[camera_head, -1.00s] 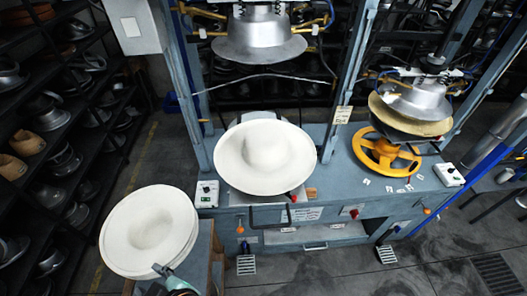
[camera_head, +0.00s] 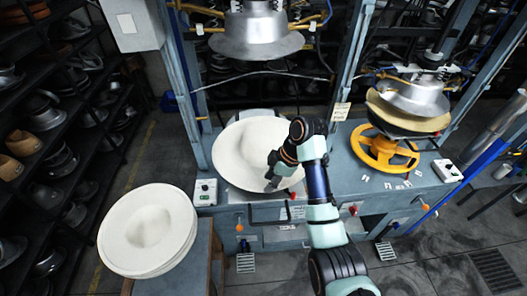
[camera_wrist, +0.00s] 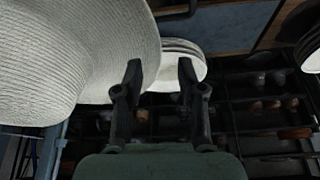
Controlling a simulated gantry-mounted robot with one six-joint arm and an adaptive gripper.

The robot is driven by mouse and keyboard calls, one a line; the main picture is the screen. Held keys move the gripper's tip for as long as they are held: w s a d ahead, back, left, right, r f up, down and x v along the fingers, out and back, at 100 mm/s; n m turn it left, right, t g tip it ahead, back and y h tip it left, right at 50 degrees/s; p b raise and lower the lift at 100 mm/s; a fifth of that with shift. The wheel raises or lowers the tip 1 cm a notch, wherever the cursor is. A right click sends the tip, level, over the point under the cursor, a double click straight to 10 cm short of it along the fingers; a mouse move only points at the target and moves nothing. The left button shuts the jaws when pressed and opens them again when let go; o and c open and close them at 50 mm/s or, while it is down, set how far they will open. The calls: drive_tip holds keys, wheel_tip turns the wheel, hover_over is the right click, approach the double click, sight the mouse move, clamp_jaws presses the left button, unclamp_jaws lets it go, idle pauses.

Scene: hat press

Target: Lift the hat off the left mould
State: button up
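A white wide-brimmed hat (camera_head: 236,148) lies on the left mould under the raised press. The mould itself is hidden beneath it. My gripper (camera_head: 271,184) is at the front right part of the hat's brim, with my arm coming in from the right and covering part of the hat. In the wrist view my gripper (camera_wrist: 160,73) is open, its two dark fingers apart. The hat (camera_wrist: 60,60) fills the left side of that view and its brim edge reaches past the left finger. I cannot tell whether a finger touches the brim.
A stack of white hats (camera_head: 147,228) stands on a stand at the front left. The metal press head (camera_head: 257,36) hangs above the hat. To the right are a yellow handwheel (camera_head: 384,150) and a second press holding a tan hat (camera_head: 442,124). Shelves (camera_head: 70,120) line the left side.

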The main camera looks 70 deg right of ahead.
drive_tip(key=b+x, duration=0.2)
drive_tip(key=b, duration=0.1)
drive_tip(key=b+x, duration=0.1)
drive_tip(key=x, duration=0.1)
drive_tip(key=shift+d+b, duration=0.25)
drive_tip(key=shift+b, duration=0.1)
drive_tip(key=shift+w+a+f+p, duration=0.15)
drive_tip(key=shift+w+p, duration=0.05)
drive_tip(key=shift+p, duration=0.65)
drive_tip(key=shift+f, duration=0.3)
clamp_jaws()
drive_tip(key=shift+w, duration=0.1)
